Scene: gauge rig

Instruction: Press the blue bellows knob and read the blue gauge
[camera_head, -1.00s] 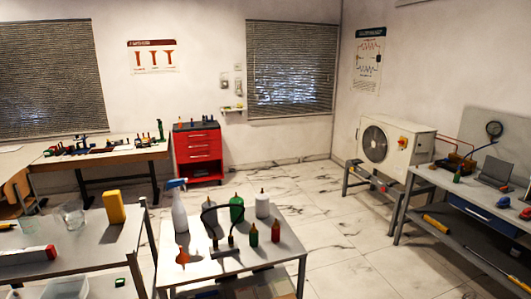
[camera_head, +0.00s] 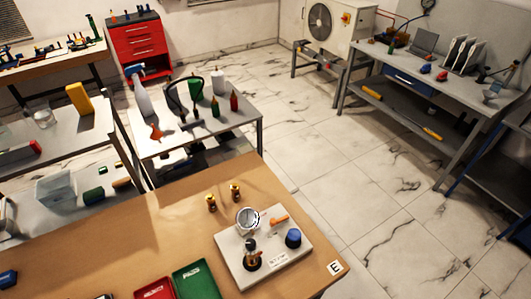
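A pale gauge rig plate (camera_head: 234,262) lies on the wooden table near the bottom of the head view. A blue knob (camera_head: 293,238) stands at its right side. A round gauge (camera_head: 247,220) with a white dial and metal rim is at the plate's back edge; its reading is too small to make out, and I see no clear blue on it. An orange lever-like part (camera_head: 279,220) lies between gauge and knob. A black and brass fitting (camera_head: 252,257) stands at the front. Neither of my grippers is in view.
The wooden table (camera_head: 130,245) also holds two small brass fittings (camera_head: 223,198), a red tray (camera_head: 155,289), a green tray (camera_head: 195,280) and an "E" label (camera_head: 335,268). A grey table (camera_head: 150,145) with bottles stands behind. The tiled floor (camera_head: 370,190) to the right is clear.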

